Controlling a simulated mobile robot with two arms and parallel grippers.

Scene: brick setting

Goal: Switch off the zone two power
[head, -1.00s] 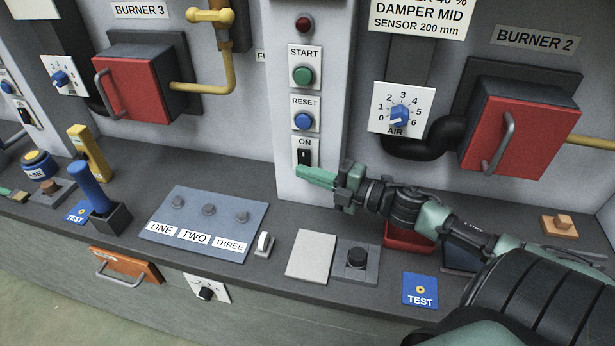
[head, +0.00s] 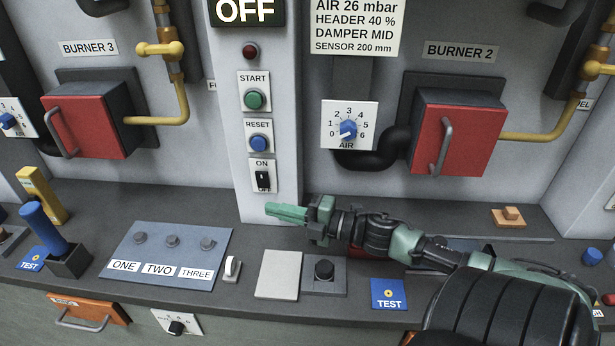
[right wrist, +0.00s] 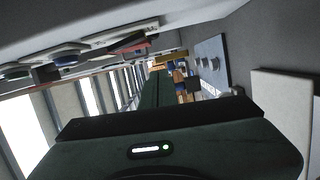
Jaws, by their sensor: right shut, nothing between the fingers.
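A blue-grey plate (head: 205,262) on the worktop carries three small grey knob-like switches above labels ONE, TWO and THREE. The switch over TWO (head: 172,240) is the middle one; its position is too small to tell. My right gripper (head: 272,210) is shut and empty, pointing left at the foot of the white control column, right of the plate and apart from it. In the right wrist view the plate (right wrist: 210,60) shows at upper right, beyond the dark green fingers. A black rocker switch (head: 263,180) marked ON and OFF is just above the fingertips. My left gripper is out of view.
The column carries a green START button (head: 254,99), a blue RESET button (head: 258,142) and an OFF display (head: 245,12). A white rocker (head: 231,268), a pale block (head: 278,275) and a blue lever (head: 45,228) stand around the plate.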

